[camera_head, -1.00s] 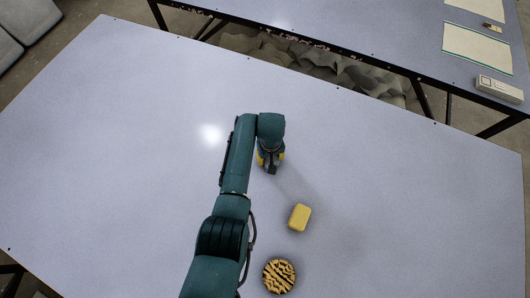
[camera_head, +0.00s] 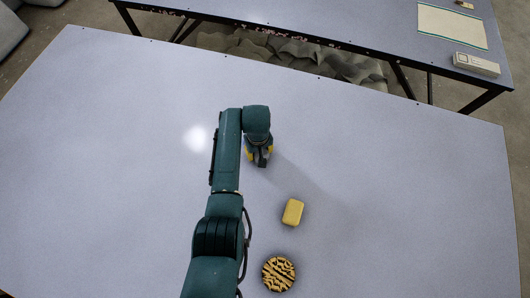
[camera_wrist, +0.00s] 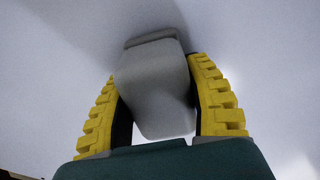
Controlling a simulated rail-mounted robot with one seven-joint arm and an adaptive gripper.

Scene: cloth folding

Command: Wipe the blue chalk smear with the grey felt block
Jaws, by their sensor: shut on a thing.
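My gripper (camera_head: 259,155) is over the middle of the table, with its yellow fingers pointing down. In the wrist view its two ribbed yellow fingers are shut on the grey felt block (camera_wrist: 155,85), one on each side. The block is pale grey, with a darker grey strip at its far end. In the head view it is mostly hidden by my gripper and arm. I cannot tell whether it touches the table. No blue chalk smear can be made out in either view; my arm hides part of the tabletop.
A yellow block (camera_head: 293,212) lies on the pale table (camera_head: 120,150), to the right and nearer than my gripper. A round black-and-yellow patterned object (camera_head: 279,274) lies nearer still. A second table (camera_head: 360,25) stands behind, holding a white box (camera_head: 476,64). Most of the tabletop is clear.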

